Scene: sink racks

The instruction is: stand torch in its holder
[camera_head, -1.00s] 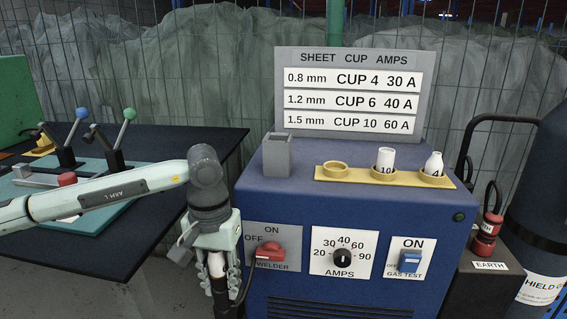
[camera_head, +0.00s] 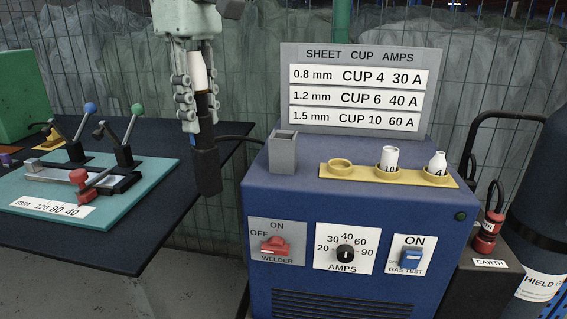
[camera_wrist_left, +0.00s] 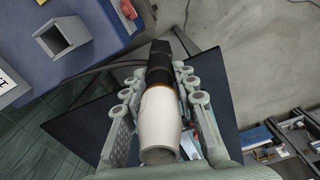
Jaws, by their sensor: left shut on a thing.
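The torch (camera_head: 206,150) has a black handle and a white cup at its top end. My left gripper (camera_head: 196,95) is shut on it and holds it upright with the handle hanging down, in the air left of the blue welder. The torch also shows in the left wrist view (camera_wrist_left: 160,115), between the fingers (camera_wrist_left: 155,100). The holder (camera_head: 283,154) is a grey open-topped square box on the welder's top left corner, to the right of the torch. It also shows at the upper left in the left wrist view (camera_wrist_left: 63,40). My right gripper is not in view.
The blue welder (camera_head: 360,202) carries a yellow cup rack (camera_head: 345,175) with two white cups, and a sheet-cup-amps sign (camera_head: 360,60) behind. A dark table (camera_head: 130,235) with a teal clamp board (camera_head: 140,190) lies at left. A cable runs from the torch towards the welder.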

